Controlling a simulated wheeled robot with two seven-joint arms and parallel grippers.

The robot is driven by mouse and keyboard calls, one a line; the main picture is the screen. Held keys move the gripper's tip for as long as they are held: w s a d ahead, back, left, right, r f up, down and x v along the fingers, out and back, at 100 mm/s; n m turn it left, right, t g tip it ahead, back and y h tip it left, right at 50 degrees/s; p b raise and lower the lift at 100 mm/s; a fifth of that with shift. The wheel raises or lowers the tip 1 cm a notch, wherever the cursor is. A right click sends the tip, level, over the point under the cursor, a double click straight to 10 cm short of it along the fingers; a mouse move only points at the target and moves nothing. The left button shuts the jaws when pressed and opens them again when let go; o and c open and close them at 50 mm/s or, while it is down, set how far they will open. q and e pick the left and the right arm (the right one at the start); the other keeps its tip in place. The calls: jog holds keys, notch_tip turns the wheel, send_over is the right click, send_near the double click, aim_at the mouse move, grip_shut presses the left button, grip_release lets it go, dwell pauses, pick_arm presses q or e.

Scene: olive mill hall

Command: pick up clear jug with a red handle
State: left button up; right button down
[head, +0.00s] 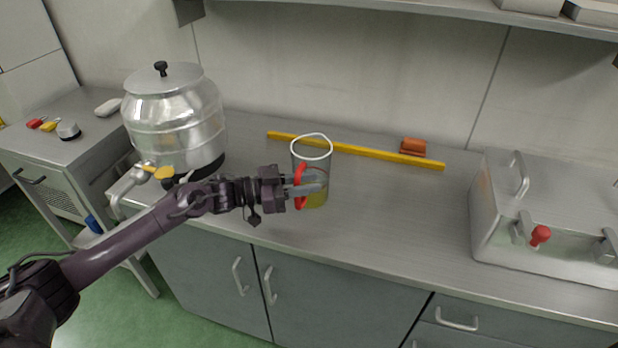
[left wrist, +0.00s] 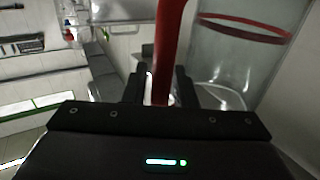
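The clear jug (head: 318,168) has a white rim, a red handle (head: 301,186) on its left side and some yellow-green liquid low inside. It stands upright at the middle of the steel counter; I cannot tell whether its base touches the counter. My left gripper (head: 308,184) reaches in from the left, with its fingers on either side of the handle, and looks shut on it. In the left wrist view the red handle (left wrist: 167,50) runs down between the two dark fingers (left wrist: 163,88), with the clear jug wall (left wrist: 235,60) to the right. My right gripper is out of view.
A large metal pot (head: 175,120) with a tap stands left of the jug. A yellow bar (head: 370,153) lies behind it, near an orange-brown block (head: 413,147). A steel box (head: 550,215) with a red knob stands at the right. The counter (head: 400,210) between jug and box is clear.

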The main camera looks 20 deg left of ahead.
pick_arm(q)
jog(key=c, duration=0.5)
grip_shut()
jog(key=shift+r, duration=0.25)
